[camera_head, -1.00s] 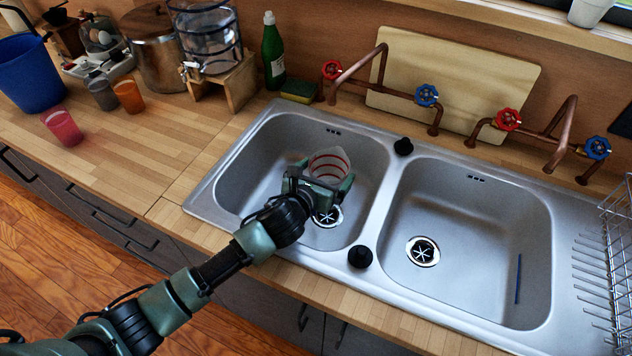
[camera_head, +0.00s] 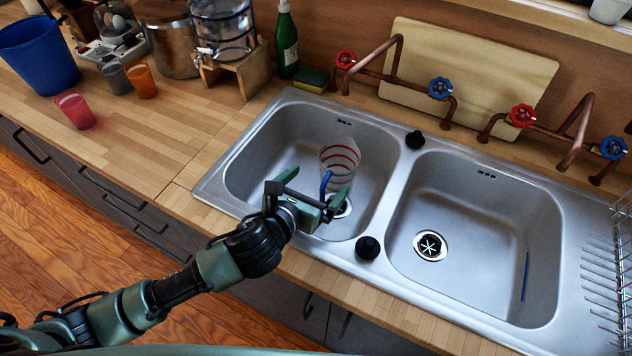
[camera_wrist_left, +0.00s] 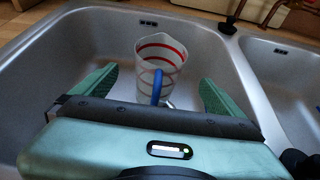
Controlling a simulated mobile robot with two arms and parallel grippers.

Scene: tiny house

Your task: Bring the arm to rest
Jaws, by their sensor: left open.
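My left gripper (camera_head: 308,200) is open and empty over the front of the left sink basin (camera_head: 262,150). A clear measuring cup with red bands and a blue handle (camera_head: 340,160) stands in that basin, just beyond the gripper. In the left wrist view the cup (camera_wrist_left: 160,62) shows upright ahead of the two spread green fingers (camera_wrist_left: 155,92), apart from them, with its blue handle facing the gripper. The gripper hides part of the basin's drain. My right gripper is not in view.
The right basin (camera_head: 480,220) holds a thin blue stick (camera_head: 525,277). Copper taps (camera_head: 395,85) stand behind the sink. Black knobs (camera_head: 367,247) sit on the divider. Cups (camera_head: 75,110), a blue bucket (camera_head: 38,55) and a dispenser (camera_head: 222,30) stand on the left counter. A wire rack (camera_head: 610,260) is at right.

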